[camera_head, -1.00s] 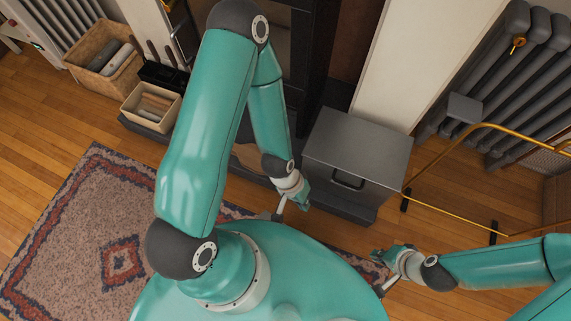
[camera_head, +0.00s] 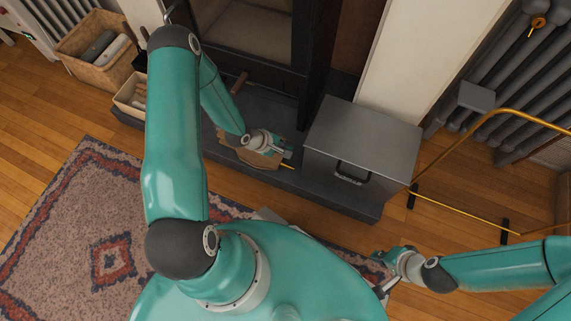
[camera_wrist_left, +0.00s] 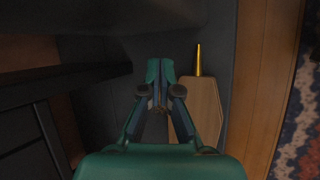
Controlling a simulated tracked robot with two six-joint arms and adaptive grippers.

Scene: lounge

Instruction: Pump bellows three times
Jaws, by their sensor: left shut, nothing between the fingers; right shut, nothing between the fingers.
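The bellows (camera_head: 262,163) lie on the dark hearth slab, partly hidden under my left gripper (camera_head: 286,154). They show as a pale wooden board with a brass nozzle. In the left wrist view the board of the bellows (camera_wrist_left: 208,103) is just right of my left gripper (camera_wrist_left: 160,72), with the nozzle pointing up the picture. My left gripper is shut and empty, above or beside the bellows; I cannot tell whether it touches them. My right gripper (camera_head: 381,256) is shut and empty, low over the floor at the right, well away from the bellows.
A grey metal box (camera_head: 362,150) with a black handle stands right of the bellows. The dark stove (camera_head: 245,30) is behind. A brass rail (camera_head: 465,219) and radiator are at the right.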

